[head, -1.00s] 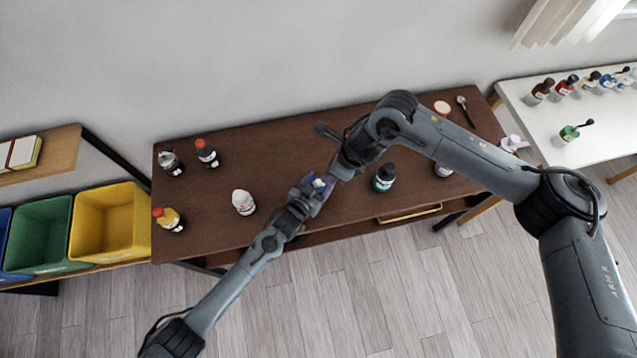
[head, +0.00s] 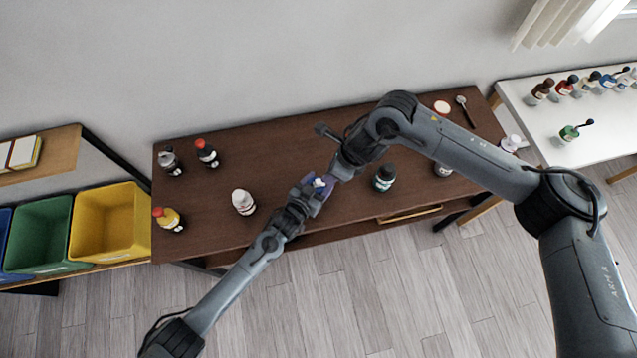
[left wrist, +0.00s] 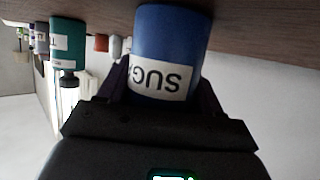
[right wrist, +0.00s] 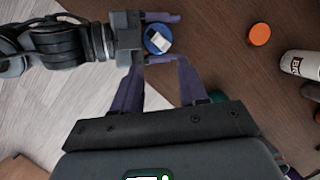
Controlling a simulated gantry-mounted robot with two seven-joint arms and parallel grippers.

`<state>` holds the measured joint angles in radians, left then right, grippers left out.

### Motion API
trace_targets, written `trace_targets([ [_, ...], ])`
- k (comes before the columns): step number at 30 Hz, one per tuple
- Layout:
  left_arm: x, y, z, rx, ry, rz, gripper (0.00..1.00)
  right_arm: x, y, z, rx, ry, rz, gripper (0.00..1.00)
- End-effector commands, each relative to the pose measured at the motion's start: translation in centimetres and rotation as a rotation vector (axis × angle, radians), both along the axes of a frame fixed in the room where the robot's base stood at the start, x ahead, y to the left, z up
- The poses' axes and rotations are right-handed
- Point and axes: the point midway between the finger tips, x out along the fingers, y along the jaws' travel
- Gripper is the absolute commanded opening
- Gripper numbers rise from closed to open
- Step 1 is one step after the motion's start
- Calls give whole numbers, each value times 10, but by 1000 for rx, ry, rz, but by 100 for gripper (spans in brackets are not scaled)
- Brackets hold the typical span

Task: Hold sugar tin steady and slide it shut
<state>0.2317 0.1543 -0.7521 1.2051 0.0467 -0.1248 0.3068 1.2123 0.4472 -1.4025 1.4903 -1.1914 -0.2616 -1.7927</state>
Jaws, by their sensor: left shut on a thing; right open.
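The blue sugar tin (left wrist: 168,40) fills the middle of the left wrist view, its white "SUG…" label upside down there. My left gripper (head: 310,192) is shut around the tin's sides near the front edge of the dark table. In the right wrist view, the tin (right wrist: 157,47) is seen from above between the left gripper's purple fingers, with a white piece on its blue top. My right gripper (right wrist: 158,64) is open and empty, its fingertips close to the tin. Whether they touch it cannot be told. In the head view, the tin (head: 319,183) is mostly hidden by the grippers.
On the dark table (head: 270,150), a white bottle (head: 243,202) stands left of the grippers and a dark teal bottle (head: 384,177) close on their right. Dark-bodied bottles (head: 207,153) and a yellow one (head: 168,219) stand at the left end. A spoon (head: 466,110) lies at the back right.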

Motion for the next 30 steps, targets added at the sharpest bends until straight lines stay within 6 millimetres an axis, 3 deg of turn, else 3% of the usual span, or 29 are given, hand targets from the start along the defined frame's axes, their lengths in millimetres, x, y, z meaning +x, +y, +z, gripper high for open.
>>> trace_targets([
  [3,0,0,0,0,0,0,31,0,0,0,0,0,0,40],
  [11,0,0,0,0,0,0,31,-8,10,2,39,13,104,0],
  [16,0,0,0,0,0,0,31,-29,24,-13,140,77,292,0],
  [20,0,0,0,0,0,0,31,-37,20,-27,199,102,471,0],
  [26,0,0,0,1,1,0,31,-20,-13,-29,200,86,647,0],
  [30,0,0,0,1,1,0,31,6,-45,-20,131,60,672,0],
])
